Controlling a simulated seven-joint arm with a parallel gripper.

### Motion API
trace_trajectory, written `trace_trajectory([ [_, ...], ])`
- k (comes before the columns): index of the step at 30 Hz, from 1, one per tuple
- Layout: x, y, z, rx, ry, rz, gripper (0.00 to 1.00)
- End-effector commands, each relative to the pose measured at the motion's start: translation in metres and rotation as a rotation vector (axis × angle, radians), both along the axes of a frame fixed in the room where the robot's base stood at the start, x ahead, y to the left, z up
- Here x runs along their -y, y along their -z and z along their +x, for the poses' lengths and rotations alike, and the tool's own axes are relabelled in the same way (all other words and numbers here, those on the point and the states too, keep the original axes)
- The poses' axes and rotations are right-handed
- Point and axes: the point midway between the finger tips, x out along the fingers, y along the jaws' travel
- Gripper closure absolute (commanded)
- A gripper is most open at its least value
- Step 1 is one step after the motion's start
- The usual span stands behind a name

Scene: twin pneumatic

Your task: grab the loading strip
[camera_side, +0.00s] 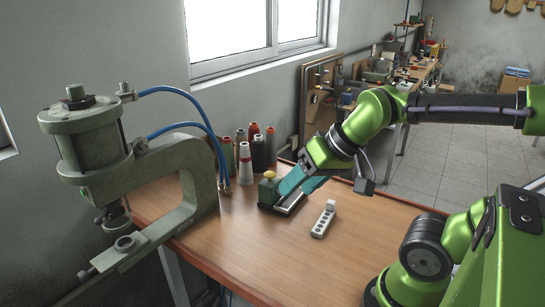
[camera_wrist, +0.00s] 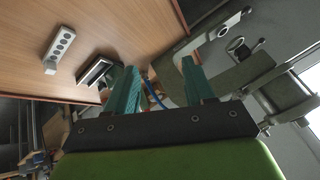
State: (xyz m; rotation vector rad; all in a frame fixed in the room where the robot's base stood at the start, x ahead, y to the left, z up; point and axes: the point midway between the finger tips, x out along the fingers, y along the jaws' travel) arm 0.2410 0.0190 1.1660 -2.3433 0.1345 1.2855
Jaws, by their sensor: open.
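The loading strip appears to be the small pale block with a row of dark round holes and a raised end (camera_side: 324,221). It lies on the wooden table, apart from my gripper. It also shows in the wrist view at the upper left (camera_wrist: 59,45). My gripper (camera_side: 293,189) has teal fingers and is open. In the side view it is up and to the left of the strip, over or beside a dark green fixture with a yellow knob (camera_side: 268,191). In the wrist view the fingers (camera_wrist: 159,67) are spread with nothing gripped between them; the strip is left of both.
A large grey-green pneumatic press (camera_side: 190,195) with blue hoses stands at the left. Several thread spools (camera_side: 257,150) stand at the table's back. A dark-framed tray (camera_side: 291,205) adjoins the fixture. The table (camera_side: 270,250) is clear in front of the strip.

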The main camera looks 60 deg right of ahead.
Motion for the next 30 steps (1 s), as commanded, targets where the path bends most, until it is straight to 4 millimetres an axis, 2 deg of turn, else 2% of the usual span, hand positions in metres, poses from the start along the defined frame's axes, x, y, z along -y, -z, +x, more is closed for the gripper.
trace_trajectory([
  [3, 0.039, 0.010, 0.019, -0.093, 0.109, -0.010, 0.47],
  [7, 0.100, 0.023, 0.035, -0.231, 0.125, -0.080, 0.47],
  [12, 0.189, 0.044, 0.037, -0.424, -0.006, -0.167, 0.47],
  [15, 0.232, 0.054, 0.030, -0.515, -0.153, -0.206, 0.47],
  [18, 0.249, 0.054, 0.027, -0.550, -0.305, -0.242, 0.47],
  [23, 0.250, 0.046, 0.026, -0.551, -0.466, -0.286, 0.47],
  [26, 0.248, 0.052, 0.025, -0.549, -0.497, -0.287, 0.47],
  [30, 0.248, 0.077, 0.025, -0.550, -0.501, -0.285, 0.47],
])
